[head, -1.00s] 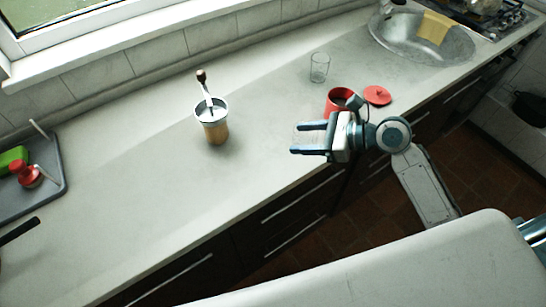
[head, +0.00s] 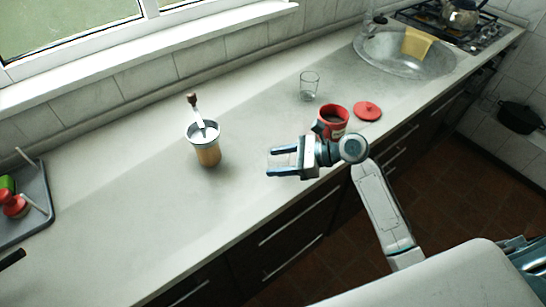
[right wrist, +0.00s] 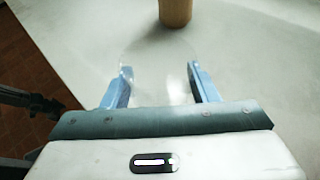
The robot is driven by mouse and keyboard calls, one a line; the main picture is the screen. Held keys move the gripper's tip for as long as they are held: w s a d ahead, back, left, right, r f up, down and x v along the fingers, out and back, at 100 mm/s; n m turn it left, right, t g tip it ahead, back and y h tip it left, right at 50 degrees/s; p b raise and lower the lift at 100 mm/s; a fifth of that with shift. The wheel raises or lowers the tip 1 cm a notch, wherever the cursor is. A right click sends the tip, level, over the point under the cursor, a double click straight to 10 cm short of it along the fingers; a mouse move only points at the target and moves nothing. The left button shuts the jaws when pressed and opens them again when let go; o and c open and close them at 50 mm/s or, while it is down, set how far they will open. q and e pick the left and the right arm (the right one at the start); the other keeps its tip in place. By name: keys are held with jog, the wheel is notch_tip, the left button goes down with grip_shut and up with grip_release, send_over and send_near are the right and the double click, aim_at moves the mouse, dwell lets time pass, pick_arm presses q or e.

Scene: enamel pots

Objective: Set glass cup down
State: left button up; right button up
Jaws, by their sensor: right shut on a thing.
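My right gripper (head: 270,161) is over the front part of the counter, left of the red mug. In the right wrist view its two blue fingers (right wrist: 160,88) are shut on a clear glass cup (right wrist: 158,62), whose faint round outline shows between and beyond them. The cup is barely visible in the head view. I cannot tell whether its base touches the counter. A second clear glass (head: 309,86) stands upright farther back on the counter. My left gripper is not in view.
A coffee grinder (head: 206,153) with a wooden body stands left of the gripper. A red mug (head: 333,122) and red lid (head: 368,110) are to the right. The sink (head: 385,62) is at the back right, a grey tray (head: 38,215) at far left. The counter (head: 130,200) between is clear.

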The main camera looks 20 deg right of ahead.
aim_at(273, 151)
jog(key=w, duration=0.4)
jog(key=shift+a+f, duration=0.15)
jog(key=shift+a, duration=0.05)
jog(key=shift+f+p, duration=0.55)
jog(key=shift+f, duration=1.25)
jog(key=shift+f, duration=0.1)
jog(key=o, duration=1)
jog(key=shift+o, duration=0.2)
jog(key=shift+s, duration=0.1)
jog(key=b+v, duration=0.2)
jog(key=v, duration=0.8)
jog(key=shift+d, duration=0.2)
jog(key=shift+s+d+r, duration=0.35)
jog(key=shift+d+r, duration=0.2)
jog(key=shift+d, duration=0.1)
